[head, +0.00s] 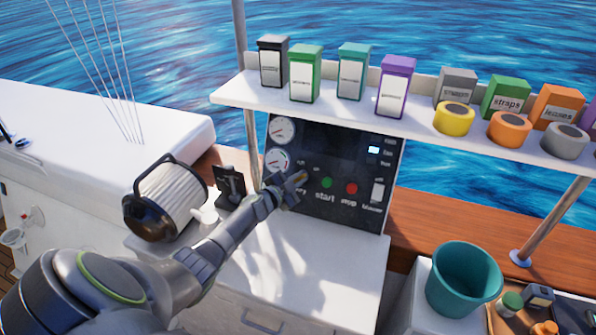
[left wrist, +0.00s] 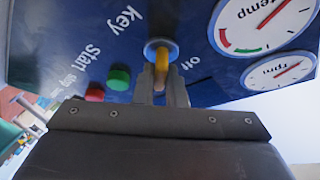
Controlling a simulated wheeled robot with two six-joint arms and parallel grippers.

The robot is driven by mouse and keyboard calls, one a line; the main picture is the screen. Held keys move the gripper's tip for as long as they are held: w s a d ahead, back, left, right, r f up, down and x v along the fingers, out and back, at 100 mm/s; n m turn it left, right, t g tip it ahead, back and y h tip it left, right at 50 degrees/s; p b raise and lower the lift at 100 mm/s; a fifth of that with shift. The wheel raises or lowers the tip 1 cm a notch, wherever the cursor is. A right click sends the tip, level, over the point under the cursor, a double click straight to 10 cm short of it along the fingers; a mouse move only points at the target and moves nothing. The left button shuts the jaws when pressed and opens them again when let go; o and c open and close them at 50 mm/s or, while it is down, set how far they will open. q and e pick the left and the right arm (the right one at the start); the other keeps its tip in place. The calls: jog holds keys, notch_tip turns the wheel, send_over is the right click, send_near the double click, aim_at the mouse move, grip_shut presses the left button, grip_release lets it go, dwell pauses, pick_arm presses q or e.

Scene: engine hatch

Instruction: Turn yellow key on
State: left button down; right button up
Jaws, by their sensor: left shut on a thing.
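In the head view my left gripper (head: 297,188) reaches the panel and mostly hides the key. How far the key is turned is hard to tell. My right gripper does not show.
A green start button (head: 327,183) and a red stop button (head: 351,188) are right of the key. Gauges (head: 277,161) are above left. A shelf (head: 310,103) with boxes and tape rolls overhangs the panel. A ribbed filter (head: 172,198) and a black lever (head: 229,186) stand left. A teal bucket (head: 462,285) stands right.

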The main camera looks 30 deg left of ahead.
pick_arm(q)
jog(key=shift+m+g+h+p, duration=0.45)
jog(key=shift+m+p, duration=0.3)
jog(key=shift+m, duration=0.65)
jog(key=c, duration=1.5)
grip_release()
jog(key=shift+s, duration=0.1)
jog(key=shift+p+v, duration=1.25)
jog(key=shift+v, duration=2.4)
